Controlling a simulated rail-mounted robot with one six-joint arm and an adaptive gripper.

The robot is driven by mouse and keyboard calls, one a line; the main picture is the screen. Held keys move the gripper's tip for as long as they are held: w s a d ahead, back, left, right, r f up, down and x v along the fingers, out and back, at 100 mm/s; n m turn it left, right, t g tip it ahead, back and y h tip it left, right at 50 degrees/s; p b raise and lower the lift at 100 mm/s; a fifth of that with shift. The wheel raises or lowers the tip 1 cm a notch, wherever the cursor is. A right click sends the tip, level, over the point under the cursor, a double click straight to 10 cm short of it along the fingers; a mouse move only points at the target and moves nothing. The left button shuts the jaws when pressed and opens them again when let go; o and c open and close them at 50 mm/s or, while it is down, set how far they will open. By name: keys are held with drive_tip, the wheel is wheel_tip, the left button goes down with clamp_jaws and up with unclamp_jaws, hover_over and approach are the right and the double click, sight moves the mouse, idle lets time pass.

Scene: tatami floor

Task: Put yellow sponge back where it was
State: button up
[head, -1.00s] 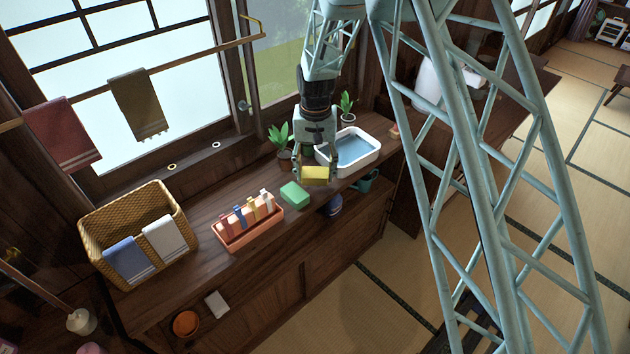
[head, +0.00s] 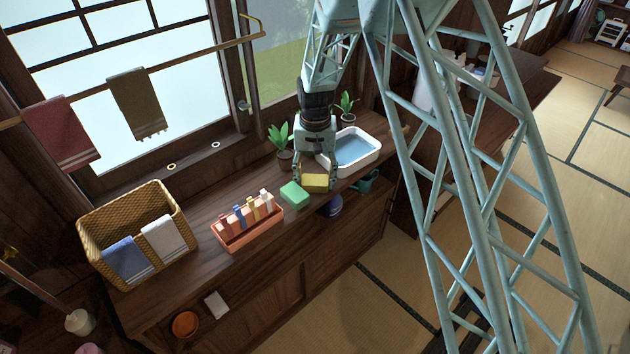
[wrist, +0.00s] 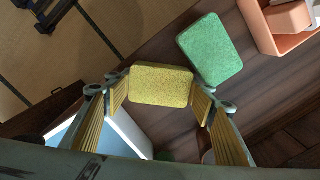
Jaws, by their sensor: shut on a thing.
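The yellow sponge (head: 315,183) is between the fingers of my gripper (head: 316,180), at the front part of the wooden counter, just right of the green sponge (head: 294,194). In the wrist view my gripper (wrist: 160,98) is shut on the yellow sponge (wrist: 161,84), with one finger at each end. The green sponge (wrist: 210,49) lies beside it, close to its corner. Whether the yellow sponge touches the counter I cannot tell.
A white basin of water (head: 371,158) stands just right of my gripper. Potted plants (head: 283,155) stand behind. The counter's front edge is close.

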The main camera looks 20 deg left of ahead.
sight(315, 180)
drive_tip(key=o, duration=0.4)
wheel_tip(315, 180, up, 12)
drive_tip(key=p, duration=0.1)
idle(0.8)
idle(0.6)
